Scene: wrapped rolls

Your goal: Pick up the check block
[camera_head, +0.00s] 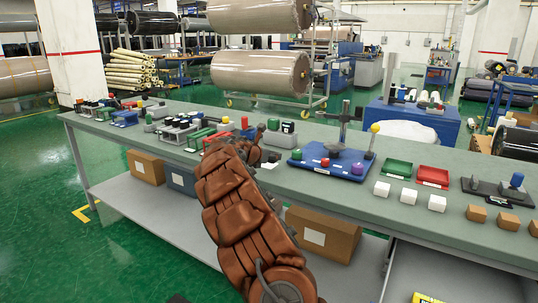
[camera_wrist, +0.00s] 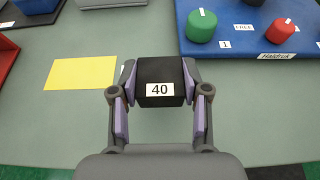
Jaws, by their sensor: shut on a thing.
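The check block appears to be the black block (camera_wrist: 160,75) with a white label reading 40 in the wrist view. My gripper (camera_wrist: 159,90) is shut on it, with one purple-padded finger against each side. I cannot tell whether the block touches the table or hangs just above it. In the head view my gripper (camera_head: 262,155) is over the long bench, left of the blue board, and partly hidden behind my brown-covered arm. I cannot make out the held block clearly there.
The blue board (camera_head: 298,164) with coloured knobs stands close to the right of my gripper. A yellow card (camera_wrist: 78,74) lies left of the block. White cubes (camera_head: 409,196), a green tray (camera_head: 397,169) and a red tray (camera_head: 432,177) sit farther right on the grey-green bench (camera_head: 340,198).

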